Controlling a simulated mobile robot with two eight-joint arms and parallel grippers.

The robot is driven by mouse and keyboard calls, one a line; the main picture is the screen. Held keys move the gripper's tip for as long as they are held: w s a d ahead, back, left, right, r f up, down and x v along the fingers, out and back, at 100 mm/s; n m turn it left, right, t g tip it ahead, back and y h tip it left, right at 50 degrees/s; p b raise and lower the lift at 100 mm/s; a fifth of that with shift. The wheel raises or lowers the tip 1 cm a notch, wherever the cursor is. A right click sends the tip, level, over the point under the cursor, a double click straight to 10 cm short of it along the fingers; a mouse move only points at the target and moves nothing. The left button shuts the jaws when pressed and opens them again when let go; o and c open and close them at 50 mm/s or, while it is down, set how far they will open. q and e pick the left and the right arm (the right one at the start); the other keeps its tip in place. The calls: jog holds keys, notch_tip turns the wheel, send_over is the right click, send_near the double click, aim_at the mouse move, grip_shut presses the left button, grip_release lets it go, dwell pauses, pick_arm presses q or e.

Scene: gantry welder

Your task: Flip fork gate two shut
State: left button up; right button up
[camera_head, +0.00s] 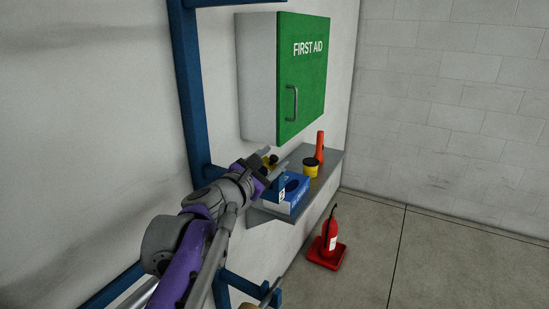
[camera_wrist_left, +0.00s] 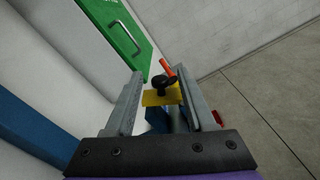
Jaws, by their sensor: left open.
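A yellow plate (camera_wrist_left: 152,98) with a black knob (camera_wrist_left: 163,84) shows between the fingers of my left gripper (camera_wrist_left: 160,77) in the left wrist view. I take it for the fork gate, but I cannot read a number on it there. In the head view the black knob (camera_head: 271,160) shows small at the fingertips of my left gripper (camera_head: 274,158). The fingers are open, one on each side of the knob, and I cannot tell whether they touch it. My arm and the fingers hide much of the gate and its mount. My right gripper is not in view.
A green-doored first aid cabinet (camera_head: 302,80) hangs close above the gripper. A grey shelf (camera_head: 262,217) holds a blue box (camera_head: 293,197), a yellow can (camera_head: 311,171) and an orange cylinder (camera_head: 320,146). A blue frame (camera_head: 187,80) stands left. A red extinguisher (camera_head: 330,235) stands on the floor.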

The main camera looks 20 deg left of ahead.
pick_arm(q)
jog(key=shift+w, duration=0.7)
grip_shut()
